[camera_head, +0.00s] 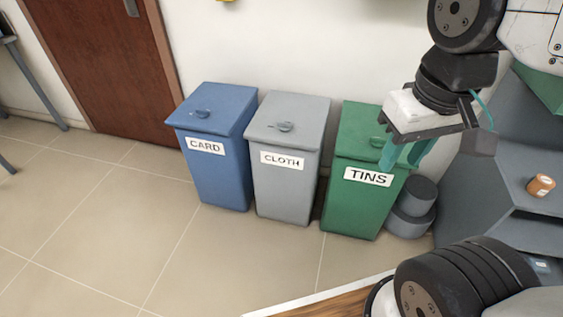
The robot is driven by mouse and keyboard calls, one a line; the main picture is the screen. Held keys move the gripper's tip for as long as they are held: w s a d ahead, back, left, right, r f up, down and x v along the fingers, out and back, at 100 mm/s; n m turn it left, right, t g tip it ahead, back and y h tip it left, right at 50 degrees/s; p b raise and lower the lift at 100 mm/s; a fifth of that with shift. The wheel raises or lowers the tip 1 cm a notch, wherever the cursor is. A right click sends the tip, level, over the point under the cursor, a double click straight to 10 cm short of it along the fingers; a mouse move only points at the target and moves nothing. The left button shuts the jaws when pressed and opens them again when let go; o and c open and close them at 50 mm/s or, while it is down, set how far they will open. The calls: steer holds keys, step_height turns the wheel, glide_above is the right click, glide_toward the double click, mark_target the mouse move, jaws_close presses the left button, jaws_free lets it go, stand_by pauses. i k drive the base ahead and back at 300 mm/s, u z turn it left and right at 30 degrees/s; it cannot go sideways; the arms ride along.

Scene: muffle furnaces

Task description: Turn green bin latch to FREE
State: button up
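The green bin (352,203), labelled TINS, stands at the right end of a row of three bins. Its green latch (377,142) is a small knob on the lid, partly covered by my gripper in this view. Which way the latch points cannot be made out, and no FREE mark is legible. My gripper (402,163) points down over the right part of the green lid, just right of the latch. Its two teal fingers are apart, with nothing seen between them. Whether a finger touches the latch or lid cannot be told.
A grey CLOTH bin (285,190) and a blue CARD bin (220,178) stand left of the green one. Dark grey round containers (411,215) sit right of it. Grey shelving (500,185) holds a small orange item (540,185). The tiled floor (150,240) in front is clear.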

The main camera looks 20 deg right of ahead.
mark_target(375, 142)
steer(key=z, duration=0.75)
